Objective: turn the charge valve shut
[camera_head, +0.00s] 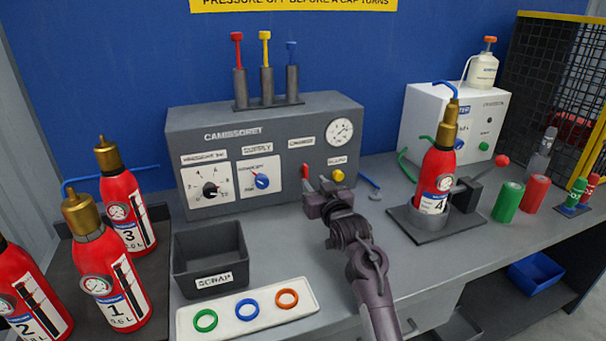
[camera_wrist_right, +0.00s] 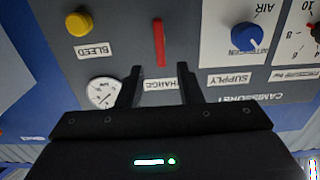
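The charge valve is a red lever (camera_head: 305,171) on the front of the grey Camissoret panel (camera_head: 190,128), below the CHARGE label. In the right wrist view, which is upside down, the red lever (camera_wrist_right: 158,42) stands in line with the gap between my fingers. My right gripper (camera_head: 322,187) is in front of the panel, close to the lever. Its two fingers (camera_wrist_right: 160,72) are apart with nothing between them, and the CHARGE label shows behind them. Contact with the lever cannot be made out. My left gripper is not in view.
The yellow bleed button (camera_head: 337,175) and gauge (camera_head: 340,132) are right of the lever; the blue supply knob (camera_head: 262,181) is left. Extinguisher 4 (camera_head: 437,180) stands in a holder at right. A scrap bin (camera_head: 211,260) and ring tray (camera_head: 247,335) occupy the front left bench.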

